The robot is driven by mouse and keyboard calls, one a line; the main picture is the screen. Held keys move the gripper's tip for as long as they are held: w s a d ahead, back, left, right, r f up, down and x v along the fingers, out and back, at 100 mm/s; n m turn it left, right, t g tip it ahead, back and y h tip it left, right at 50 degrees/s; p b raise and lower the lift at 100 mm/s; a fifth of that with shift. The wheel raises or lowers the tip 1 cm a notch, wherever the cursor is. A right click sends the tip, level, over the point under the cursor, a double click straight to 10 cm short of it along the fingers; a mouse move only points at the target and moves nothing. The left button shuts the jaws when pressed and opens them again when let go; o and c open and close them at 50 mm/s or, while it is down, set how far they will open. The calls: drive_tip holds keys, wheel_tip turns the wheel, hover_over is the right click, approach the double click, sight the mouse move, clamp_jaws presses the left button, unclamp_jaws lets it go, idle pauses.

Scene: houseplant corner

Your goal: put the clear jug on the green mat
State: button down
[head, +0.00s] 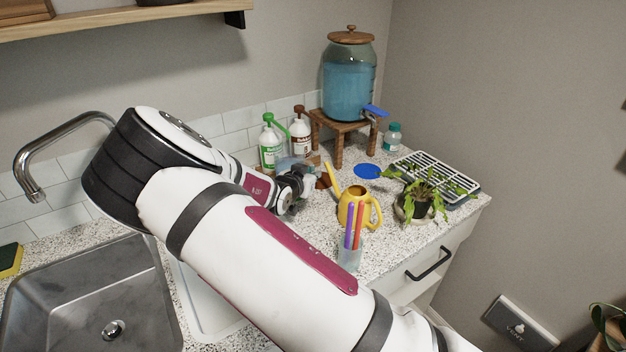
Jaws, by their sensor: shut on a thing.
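My gripper (300,182) is at the end of my arm, over the counter in front of the spray bottles. It is shut on a see-through, pale bluish thing that looks like the clear jug (291,163). Most of the jug is hidden behind the gripper, so I cannot tell whether its base touches the counter. I see no green mat; my arm covers a large part of the counter. A round blue mat (367,171) lies bare in front of the wooden stand.
A drink dispenser (348,85) stands on a wooden stand (343,128). A green-labelled bottle (270,148) and a brown-topped bottle (300,135) stand at the wall. A yellow watering can (355,208), a cup of coloured sticks (349,258) and a potted plant (420,205) stand forward right.

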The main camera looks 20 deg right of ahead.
drive_tip(key=shift+f, duration=0.8)
drive_tip(key=shift+f, duration=0.15)
drive_tip(key=c, duration=1.7)
unclamp_jaws()
